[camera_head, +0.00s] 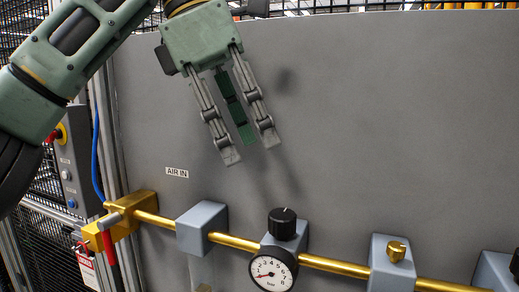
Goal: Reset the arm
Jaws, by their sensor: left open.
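My left gripper (250,150) hangs in the upper middle of the head view, in front of a grey panel (400,110). Its arm comes in from the upper left. Its fingers point down and slightly right, stand apart and hold nothing. It is above the brass pipe and touches nothing that I can see. My right gripper is out of the view.
A brass pipe (340,266) crosses low, with grey blocks (202,228), a pressure gauge (272,272) and a black knob (283,222). A red-handled brass valve (108,250) and a control box (75,165) are left. The panel's upper right is clear.

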